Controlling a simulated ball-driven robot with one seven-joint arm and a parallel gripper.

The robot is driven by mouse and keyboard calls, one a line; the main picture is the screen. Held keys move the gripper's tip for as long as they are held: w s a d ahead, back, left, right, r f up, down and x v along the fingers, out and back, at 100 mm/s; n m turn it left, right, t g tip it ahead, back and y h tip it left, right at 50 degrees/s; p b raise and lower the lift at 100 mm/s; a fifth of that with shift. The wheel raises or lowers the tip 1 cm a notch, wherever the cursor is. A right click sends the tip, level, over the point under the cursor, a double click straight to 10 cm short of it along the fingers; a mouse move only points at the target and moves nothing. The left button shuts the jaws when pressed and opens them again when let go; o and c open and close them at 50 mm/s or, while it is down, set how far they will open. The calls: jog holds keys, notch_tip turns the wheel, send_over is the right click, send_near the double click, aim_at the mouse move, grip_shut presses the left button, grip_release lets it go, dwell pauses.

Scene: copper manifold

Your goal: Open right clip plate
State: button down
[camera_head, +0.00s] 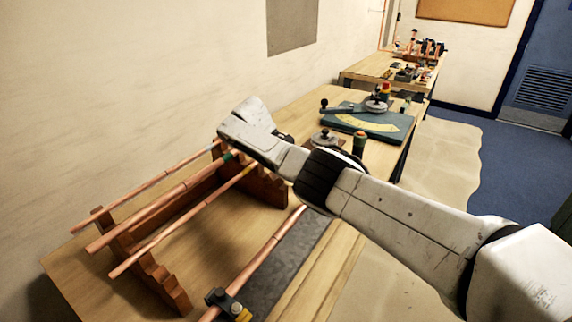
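A copper pipe (267,250) runs along the front of the nearest bench over a dark grey strip. A small clip (230,304) with a black block and a yellow part sits at the pipe's near end, at the bottom of the picture. I cannot tell whether it is the right clip plate. My gripper (245,122) is at the end of my white arm, above the far end of the pipe rack. Its fingers cannot be made out, nor whether it holds anything.
A wooden rack (165,284) holds several copper pipes left of my arm. Another cluttered bench (366,66) stands farther back. Floor is open at right.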

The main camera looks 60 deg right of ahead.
jog(key=shift+w+a+f, duration=0.1)
jog(key=shift+w, duration=0.15)
jog(key=c, duration=1.3)
grip_release()
jog(key=o, duration=0.3)
